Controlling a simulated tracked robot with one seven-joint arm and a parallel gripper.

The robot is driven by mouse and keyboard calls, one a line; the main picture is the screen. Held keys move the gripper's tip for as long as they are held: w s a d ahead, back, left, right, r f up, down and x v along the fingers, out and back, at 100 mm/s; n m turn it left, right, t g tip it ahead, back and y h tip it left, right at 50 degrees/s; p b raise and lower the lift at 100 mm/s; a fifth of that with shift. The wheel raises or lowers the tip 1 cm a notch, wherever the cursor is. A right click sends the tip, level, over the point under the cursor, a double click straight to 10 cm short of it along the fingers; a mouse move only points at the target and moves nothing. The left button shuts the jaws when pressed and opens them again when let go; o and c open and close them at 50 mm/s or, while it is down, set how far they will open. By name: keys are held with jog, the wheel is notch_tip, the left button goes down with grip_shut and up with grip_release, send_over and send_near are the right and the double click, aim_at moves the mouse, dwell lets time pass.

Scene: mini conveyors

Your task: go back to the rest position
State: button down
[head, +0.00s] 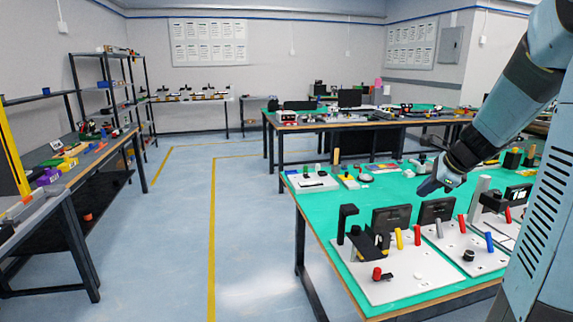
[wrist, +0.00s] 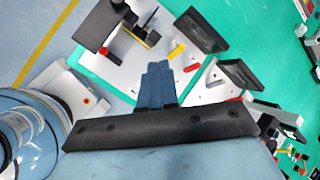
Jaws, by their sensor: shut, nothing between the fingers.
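My gripper (head: 428,187) hangs above the green table (head: 415,289) at the right of the head view, clear of the things on it. Its blue fingers also show in the wrist view (wrist: 158,72), pressed together with nothing between them. My arm reaches down to it from the upper right. Below the gripper, mini conveyor stations stand on white boards (head: 410,290), with black boxes, yellow, red and grey pegs. A black screen (head: 391,217) stands near the gripper. The boards show in the wrist view too, around the fingers.
A second table (head: 380,122) with equipment stands behind. A workbench with coloured parts (head: 85,155) and black shelves (head: 125,85) line the left. The blue floor (head: 180,230) between is free, marked with yellow lines (head: 212,240).

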jog(key=s+a+r+n+h, duration=0.1)
jog(key=s+a+r+n, duration=0.1)
jog(key=s+a+n, duration=0.2)
jog(key=s+a+r+n+h, duration=0.1)
jog(key=s+a+n, duration=0.4)
jog(key=s+n, duration=0.6)
jog(key=s+a+r+n+h, duration=0.1)
jog(key=s+a+r+n, duration=0.2)
jog(key=s+a+n, duration=0.2)
jog(key=s+n, duration=0.3)
jog(key=s, duration=0.2)
jog(key=shift+r+g, duration=0.15)
jog(key=shift+g, duration=0.15)
jog(key=shift+d, duration=0.1)
